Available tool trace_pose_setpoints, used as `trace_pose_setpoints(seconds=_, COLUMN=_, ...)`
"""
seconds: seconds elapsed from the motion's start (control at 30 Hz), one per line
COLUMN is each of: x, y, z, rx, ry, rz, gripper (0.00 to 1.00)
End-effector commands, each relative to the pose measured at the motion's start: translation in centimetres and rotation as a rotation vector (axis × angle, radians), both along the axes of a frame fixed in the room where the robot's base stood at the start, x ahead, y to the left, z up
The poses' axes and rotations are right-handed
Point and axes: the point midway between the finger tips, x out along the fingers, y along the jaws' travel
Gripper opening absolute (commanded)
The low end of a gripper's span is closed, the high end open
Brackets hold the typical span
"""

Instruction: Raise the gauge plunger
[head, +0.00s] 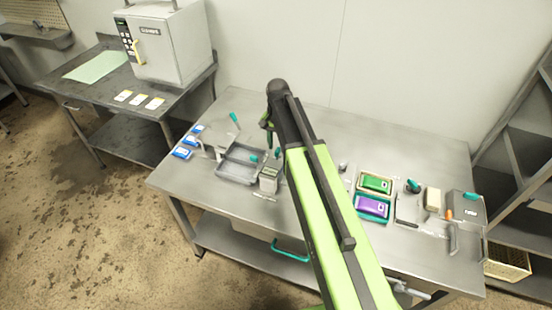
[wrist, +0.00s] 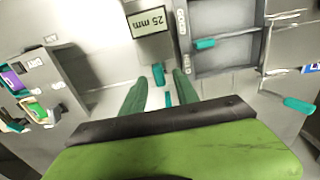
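A small block with a "25 mm" label (wrist: 150,20) is at the top of the wrist view, beyond my fingers. In the head view a grey block (head: 268,183) stands on the table below my arm. A short teal piece (wrist: 158,74), possibly the gauge plunger, shows between my fingertips, with a second teal piece (wrist: 168,99) just below it. My gripper (wrist: 160,82) is open, its two green fingers apart on either side of the teal pieces. Contact cannot be told. In the head view my gripper (head: 267,124) is partly hidden by my arm.
A grey divided tray (wrist: 225,40) lies to the right in the wrist view; it is left of the block in the head view (head: 233,172). Green (head: 376,183) and purple (head: 371,206) packs sit right of my arm. A white autoclave (head: 175,45) stands on another table.

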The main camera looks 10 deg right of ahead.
Motion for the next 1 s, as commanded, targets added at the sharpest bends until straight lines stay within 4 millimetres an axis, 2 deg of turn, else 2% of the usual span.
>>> trace_pose_setpoints(seconds=0.03, x=-0.01, y=-0.02, z=-1.46, rx=0.0, ry=0.0, rz=0.0, gripper=0.36)
trace_pose_setpoints(seconds=0.1, x=-0.01, y=-0.03, z=-1.83, rx=0.0, ry=0.0, rz=0.0, gripper=0.36)
trace_pose_setpoints(seconds=0.37, x=0.0, y=-0.07, z=-1.63, rx=0.0, ry=0.0, rz=-0.001, gripper=0.36)
trace_pose_setpoints(seconds=0.67, x=0.0, y=-0.09, z=-1.64, rx=0.0, ry=0.0, rz=-0.001, gripper=0.0)
trace_pose_setpoints(seconds=1.0, x=0.04, y=-0.09, z=-1.64, rx=0.002, ry=-0.001, rz=-0.001, gripper=0.0)
